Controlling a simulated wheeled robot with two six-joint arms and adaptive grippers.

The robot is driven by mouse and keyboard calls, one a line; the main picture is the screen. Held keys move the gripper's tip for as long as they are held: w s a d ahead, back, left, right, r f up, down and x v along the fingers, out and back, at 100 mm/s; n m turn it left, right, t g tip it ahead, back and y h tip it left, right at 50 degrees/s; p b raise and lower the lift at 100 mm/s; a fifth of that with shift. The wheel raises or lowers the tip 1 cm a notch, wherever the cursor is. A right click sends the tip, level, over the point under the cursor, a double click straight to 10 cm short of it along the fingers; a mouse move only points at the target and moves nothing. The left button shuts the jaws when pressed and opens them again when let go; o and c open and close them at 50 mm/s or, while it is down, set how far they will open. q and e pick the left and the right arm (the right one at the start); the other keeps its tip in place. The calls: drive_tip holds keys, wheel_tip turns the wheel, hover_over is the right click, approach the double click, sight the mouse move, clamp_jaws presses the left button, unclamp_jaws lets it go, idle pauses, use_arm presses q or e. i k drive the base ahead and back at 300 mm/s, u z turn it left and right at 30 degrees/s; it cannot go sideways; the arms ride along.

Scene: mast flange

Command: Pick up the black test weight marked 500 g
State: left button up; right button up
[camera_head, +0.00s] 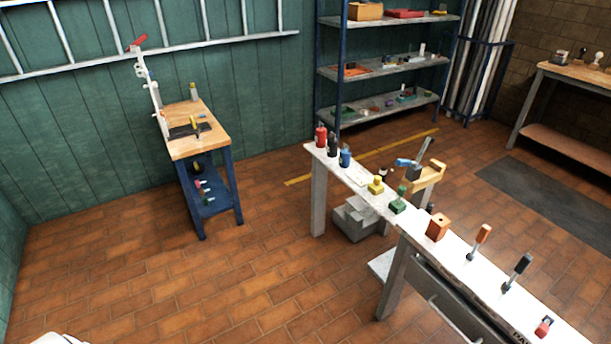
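A small dark upright object (332,145) stands at the far end of the long white bench, between a red one (321,137) and a blue one (346,155). It may be the black test weight, but its shape is small and no marking is readable. Another small dark item (383,173) is near the bench's far edge, and I cannot tell what it is.
The white bench (560,330) also carries a yellow piece (376,185), a green piece (398,200), an orange block (438,227) and two upright handled tools. A wooden-topped blue table (208,147) stands left, shelves (390,65) at the back. Open tiled floor lies between.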

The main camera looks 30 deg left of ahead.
sight(331, 148)
drive_tip(key=u, duration=0.65)
drive_tip(key=k, duration=0.45)
drive_tip(key=u, duration=1.4)
drive_tip(key=i, duration=1.3)
drive_tip(key=z, duration=0.5)
drive_tip(key=i, duration=0.85)
drive_tip(key=z, duration=1.15)
drive_tip(key=i, duration=0.5)
drive_tip(key=z, duration=0.45)
